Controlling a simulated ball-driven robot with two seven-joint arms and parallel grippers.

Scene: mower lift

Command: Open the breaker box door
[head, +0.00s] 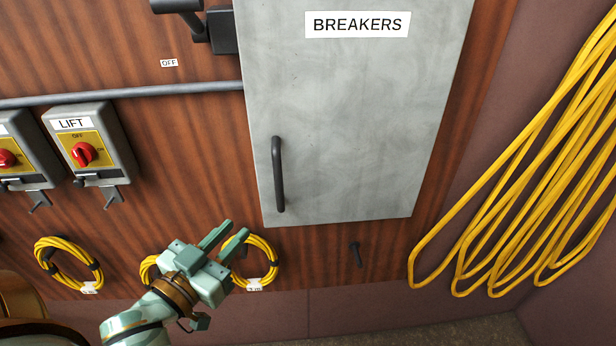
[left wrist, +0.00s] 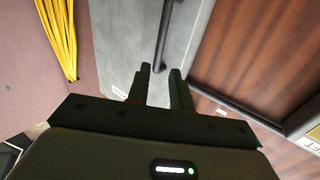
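The breaker box door (head: 350,110) is a grey metal panel labelled BREAKERS, lying flat against its box on the wooden wall. Its black vertical bar handle (head: 278,175) is at the lower left of the door. My left gripper (head: 226,238) is below and left of the handle, fingers apart and empty, not touching it. In the left wrist view the handle (left wrist: 163,42) shows just beyond the open fingertips (left wrist: 160,70), against the grey door (left wrist: 130,40). My right gripper is in neither view.
Coiled yellow cables (head: 68,262) hang low on the wall. A large yellow cable bundle (head: 530,190) hangs at right.

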